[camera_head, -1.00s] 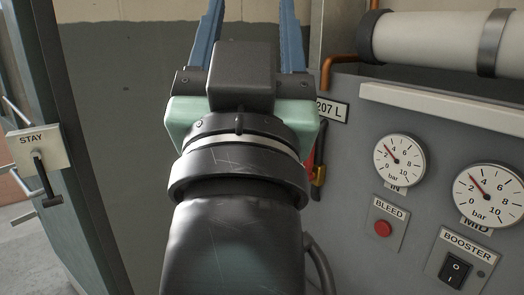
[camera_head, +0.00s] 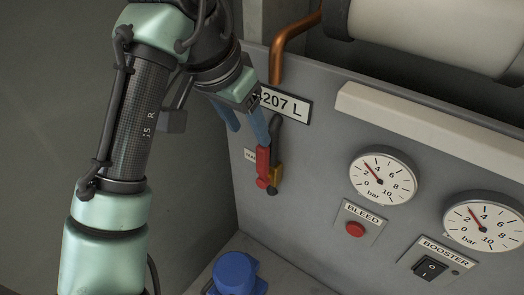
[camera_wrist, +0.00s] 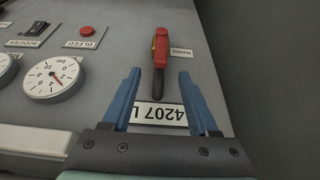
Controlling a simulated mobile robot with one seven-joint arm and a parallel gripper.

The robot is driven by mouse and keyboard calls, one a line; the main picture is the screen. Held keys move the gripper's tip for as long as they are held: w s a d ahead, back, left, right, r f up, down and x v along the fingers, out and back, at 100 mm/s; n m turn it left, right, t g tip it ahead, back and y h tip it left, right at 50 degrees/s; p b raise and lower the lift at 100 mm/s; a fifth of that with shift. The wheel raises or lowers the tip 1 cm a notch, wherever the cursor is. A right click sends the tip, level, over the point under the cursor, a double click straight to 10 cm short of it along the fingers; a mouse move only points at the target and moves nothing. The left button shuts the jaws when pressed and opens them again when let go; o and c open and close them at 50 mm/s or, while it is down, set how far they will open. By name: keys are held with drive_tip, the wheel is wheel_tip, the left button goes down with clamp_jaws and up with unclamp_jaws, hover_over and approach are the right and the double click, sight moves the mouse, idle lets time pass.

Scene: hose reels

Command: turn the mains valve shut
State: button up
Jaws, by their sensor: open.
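The mains valve has a red lever (camera_head: 262,168) on a brass body (camera_head: 275,176), on the grey panel below the "4207 L" plate. The lever lies along the dark pipe (camera_head: 301,143) in the head view. In the wrist view the red lever (camera_wrist: 160,47) shows ahead, beyond the fingertips and in line with the gap, beside the "MAINS" label (camera_wrist: 181,53). My gripper (camera_head: 250,137) is open, its blue fingers apart and pointing at the valve. The wrist view also shows my gripper (camera_wrist: 160,72) empty. Contact with the lever cannot be told.
To the right are two gauges (camera_head: 383,177), a red bleed button (camera_head: 355,229) and a black booster switch (camera_head: 430,267). A pale ledge (camera_head: 430,130) juts above the gauges. A blue fitting (camera_head: 236,273) stands low in front. A dark wall (camera_head: 40,110) lies left.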

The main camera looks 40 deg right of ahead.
sight(260, 152)
drive_tip(key=b+x, duration=0.1)
drive_tip(key=x, duration=0.9)
drive_tip(key=shift+r, duration=0.1)
drive_tip(key=shift+p+x, duration=0.3)
drive_tip(key=shift+x, duration=0.7)
drive_tip(key=shift+w, duration=0.15)
clamp_jaws()
